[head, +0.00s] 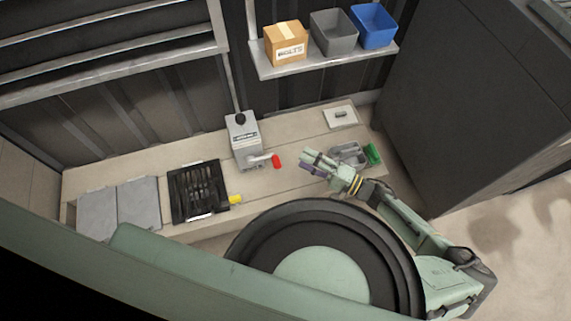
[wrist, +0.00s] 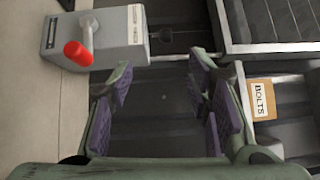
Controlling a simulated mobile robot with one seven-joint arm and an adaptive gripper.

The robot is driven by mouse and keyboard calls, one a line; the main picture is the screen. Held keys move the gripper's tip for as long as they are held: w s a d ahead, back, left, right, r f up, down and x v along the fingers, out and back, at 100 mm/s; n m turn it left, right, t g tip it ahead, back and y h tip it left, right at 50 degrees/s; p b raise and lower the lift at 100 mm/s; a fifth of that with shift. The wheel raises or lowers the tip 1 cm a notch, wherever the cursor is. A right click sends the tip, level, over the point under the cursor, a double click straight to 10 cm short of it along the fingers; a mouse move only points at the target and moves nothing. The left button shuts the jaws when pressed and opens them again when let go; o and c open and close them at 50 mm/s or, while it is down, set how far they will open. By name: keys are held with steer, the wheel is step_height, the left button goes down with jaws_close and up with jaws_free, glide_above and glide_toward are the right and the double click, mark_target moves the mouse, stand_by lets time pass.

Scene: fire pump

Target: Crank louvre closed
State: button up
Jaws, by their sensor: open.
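The louvre (head: 115,60) is the set of long grey slats at the upper left in the head view, with dark gaps between the slats. Below its right end, a grey crank box (head: 243,140) stands on the bench with a black knob on top. Its crank arm ends in a red handle (head: 277,161) pointing right. The crank box (wrist: 120,38) and red handle (wrist: 78,53) also show at the upper left of the wrist view. My gripper (head: 308,160) is to the right of the red handle, apart from it. Its jaws (wrist: 160,90) are open with nothing between them.
On the bench (head: 285,185) are a black tool tray (head: 198,190), a grey tray with a green item (head: 374,154), and a white plate (head: 341,116). A shelf above holds a bolts box (head: 286,43), a grey bin (head: 333,32) and a blue bin (head: 374,26). A dark cabinet (head: 460,100) stands at right.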

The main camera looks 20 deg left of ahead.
steer(key=b, duration=1.1)
glide_toward(277, 166)
steer(key=x, duration=0.6)
steer(key=f+x, duration=0.1)
steer(key=x, duration=0.3)
steer(key=shift+w+a+f+p, duration=0.1)
steer(key=shift+w+p, duration=0.2)
steer(key=shift+p, duration=0.05)
jaws_close()
